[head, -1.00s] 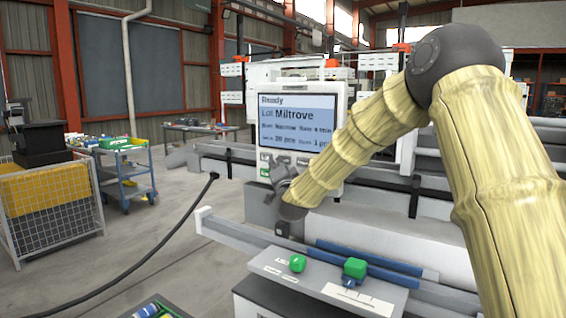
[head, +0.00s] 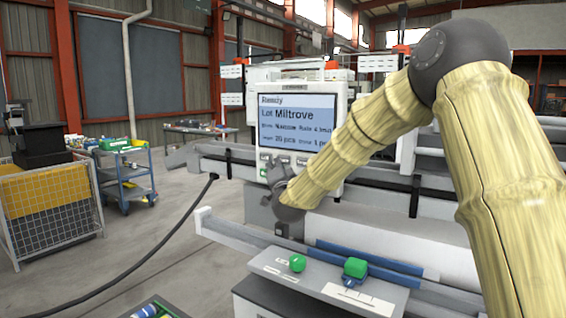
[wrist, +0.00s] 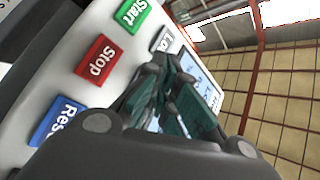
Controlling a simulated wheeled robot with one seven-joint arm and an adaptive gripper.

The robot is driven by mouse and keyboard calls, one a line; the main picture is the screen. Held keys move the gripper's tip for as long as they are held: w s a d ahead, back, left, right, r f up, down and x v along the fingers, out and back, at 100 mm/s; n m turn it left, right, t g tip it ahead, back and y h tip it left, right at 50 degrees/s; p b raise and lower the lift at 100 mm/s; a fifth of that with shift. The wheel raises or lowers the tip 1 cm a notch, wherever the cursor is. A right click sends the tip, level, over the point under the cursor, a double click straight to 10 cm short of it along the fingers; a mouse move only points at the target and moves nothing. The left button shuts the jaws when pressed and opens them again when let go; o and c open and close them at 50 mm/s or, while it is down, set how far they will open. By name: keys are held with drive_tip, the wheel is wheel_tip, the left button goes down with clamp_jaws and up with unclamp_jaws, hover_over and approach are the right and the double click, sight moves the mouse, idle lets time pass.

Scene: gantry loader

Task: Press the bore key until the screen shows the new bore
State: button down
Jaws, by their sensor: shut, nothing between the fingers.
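The screen (head: 297,122) on the white control panel (head: 342,105) reads Ready and Lot Miltrove. The smaller bore line below seems to read Narrow, though it is blurred. My gripper (head: 275,172) is shut and empty in front of the key row under the screen. In the wrist view my gripper (wrist: 165,88) points at the panel and covers part of the screen (wrist: 214,98) and keys. No key marked bore can be made out; whether my fingertips touch a key I cannot tell.
The wrist view shows a green Start key (wrist: 131,14), a red Stop key (wrist: 98,61), a blue Reset key (wrist: 58,120) and a grey key (wrist: 161,41). A blue cart (head: 125,175) stands left.

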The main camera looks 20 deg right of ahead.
drive_tip(key=s+a, duration=0.1)
drive_tip(key=a, duration=0.1)
drive_tip(key=s+a+b, duration=0.1)
drive_tip(key=s+a, duration=0.1)
drive_tip(key=shift+b, duration=0.3)
idle(0.8)
